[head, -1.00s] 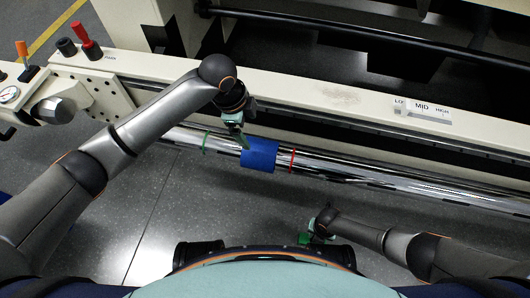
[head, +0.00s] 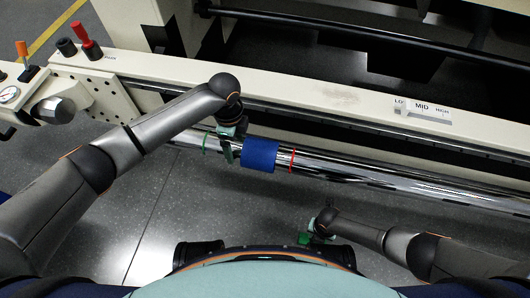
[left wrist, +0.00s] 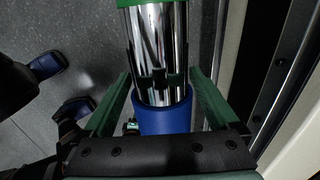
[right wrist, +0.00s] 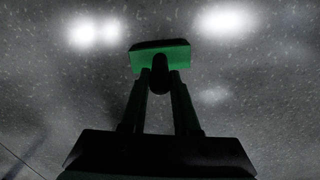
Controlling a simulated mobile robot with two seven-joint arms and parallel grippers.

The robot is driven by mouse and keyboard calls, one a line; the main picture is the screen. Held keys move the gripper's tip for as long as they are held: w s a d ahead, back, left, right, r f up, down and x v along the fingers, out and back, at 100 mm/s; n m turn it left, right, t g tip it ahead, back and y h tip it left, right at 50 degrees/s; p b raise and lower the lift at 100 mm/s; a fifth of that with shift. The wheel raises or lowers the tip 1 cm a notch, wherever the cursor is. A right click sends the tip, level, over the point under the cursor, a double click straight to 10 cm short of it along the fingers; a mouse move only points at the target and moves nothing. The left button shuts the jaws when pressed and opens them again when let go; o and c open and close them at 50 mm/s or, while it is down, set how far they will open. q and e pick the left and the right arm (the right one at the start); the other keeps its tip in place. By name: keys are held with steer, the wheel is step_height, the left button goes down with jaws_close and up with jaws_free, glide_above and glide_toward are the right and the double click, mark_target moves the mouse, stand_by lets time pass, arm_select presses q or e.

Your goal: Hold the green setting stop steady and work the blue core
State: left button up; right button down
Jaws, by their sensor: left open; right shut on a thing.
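The blue core (head: 260,154) is a sleeve around the shiny bar (head: 350,172), between a green ring (head: 205,143) and a red ring (head: 292,160). My left gripper (head: 229,145) is open at the bar, just left of the core. In the left wrist view its fingers (left wrist: 158,80) stand either side of the bar, with the core (left wrist: 166,119) close by; I see no grip. My right gripper (head: 313,229) is low in front of the bar. It is shut on a green piece with a dark stem (right wrist: 160,57), which looks like the setting stop.
A cream rail (head: 300,92) runs behind the bar and carries a LO, MID, HIGH scale (head: 423,110). A panel with knobs (head: 90,80) and a gauge (head: 9,94) is at the left. The floor in front of the bar is clear.

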mark_target(250, 144)
arm_select(q)
steer(key=shift+f, duration=0.8)
arm_select(e)
steer(key=shift+d, duration=0.15)
arm_select(q)
steer(key=shift+s+d, duration=0.1)
steer(key=shift+d, duration=0.35)
steer(key=shift+s+d, duration=0.25)
steer(key=shift+d, duration=0.7)
steer(key=shift+s+d, duration=0.2)
steer(key=shift+d, duration=0.7)
steer(key=shift+s+d, duration=0.15)
steer(key=shift+d, duration=0.55)
steer(key=shift+a, duration=0.15)
steer(key=shift+w+a, duration=0.2)
steer(key=shift+a, duration=0.45)
